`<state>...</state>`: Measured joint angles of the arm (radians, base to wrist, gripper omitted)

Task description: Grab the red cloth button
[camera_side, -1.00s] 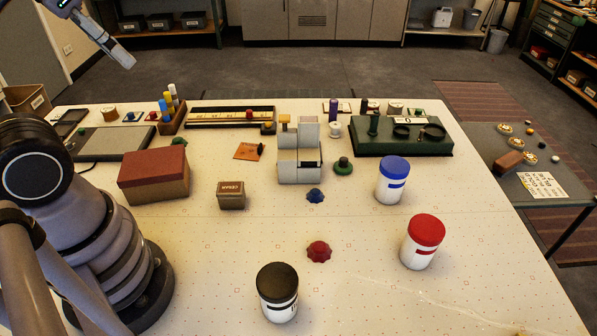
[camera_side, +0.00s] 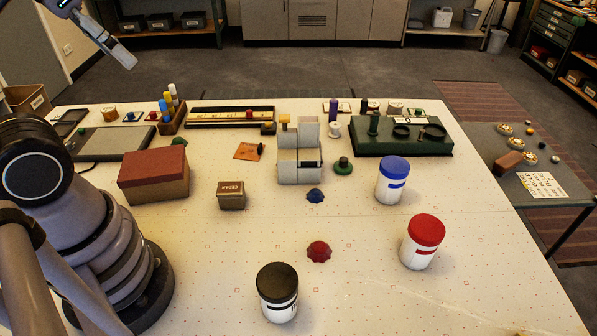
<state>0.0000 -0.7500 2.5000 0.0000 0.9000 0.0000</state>
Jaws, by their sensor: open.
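The red cloth button (camera_side: 319,251) is a small dark red scalloped dome. It lies on the pale table near the front middle, between the black-lidded jar and the red-lidded jar, touching neither. My gripper (camera_side: 125,58) is at the upper left of the picture, high above and far from the button. It is open and holds nothing that I can see. Only part of it shows, and the spread of its fingers is hard to make out.
A black-lidded jar (camera_side: 277,292) stands in front of the button, a red-lidded jar (camera_side: 422,241) to its right, a blue-lidded jar (camera_side: 391,180) behind. A blue button (camera_side: 315,195) and a small brown box (camera_side: 231,195) lie farther back. The surface around the red button is clear.

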